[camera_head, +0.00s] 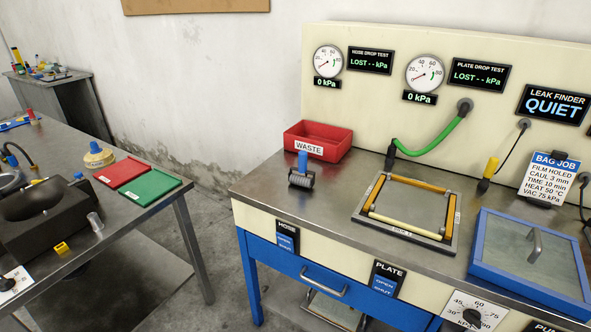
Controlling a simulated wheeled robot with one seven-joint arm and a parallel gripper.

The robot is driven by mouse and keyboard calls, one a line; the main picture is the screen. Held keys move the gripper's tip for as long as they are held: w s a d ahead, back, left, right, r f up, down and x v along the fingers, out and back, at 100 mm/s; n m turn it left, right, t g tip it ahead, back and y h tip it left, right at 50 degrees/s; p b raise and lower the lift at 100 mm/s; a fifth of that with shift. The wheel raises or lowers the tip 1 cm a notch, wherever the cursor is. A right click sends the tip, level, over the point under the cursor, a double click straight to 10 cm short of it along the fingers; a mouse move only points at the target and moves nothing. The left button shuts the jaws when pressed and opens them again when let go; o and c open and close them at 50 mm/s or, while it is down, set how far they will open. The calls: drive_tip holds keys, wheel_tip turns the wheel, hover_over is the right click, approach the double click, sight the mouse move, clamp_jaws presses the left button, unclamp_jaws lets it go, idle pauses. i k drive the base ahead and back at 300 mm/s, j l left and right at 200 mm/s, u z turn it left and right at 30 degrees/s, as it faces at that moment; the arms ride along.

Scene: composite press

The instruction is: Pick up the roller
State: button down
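The roller (302,172) stands on the left part of the metal bench top, in front of the red waste bin. It has a blue upright handle and a dark grey cylinder lying on the bench. Nothing touches it from above, and it is fully in view. My gripper is not in view, so its state cannot be seen.
The red bin (319,141) marked WASTE is just behind the roller. A yellow-edged frame (365,205) lies to its right, with a green hose (440,142) behind. A blue glass-lidded box (475,262) is at right. A gap separates the left table (140,225).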

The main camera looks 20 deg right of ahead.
sight(297, 180)
drive_tip(key=i+j, duration=0.2)
drive_tip(key=i, duration=0.2)
drive_tip(key=i+j+z, duration=0.1)
drive_tip(key=i, duration=0.35)
drive_tip(key=j, duration=0.1)
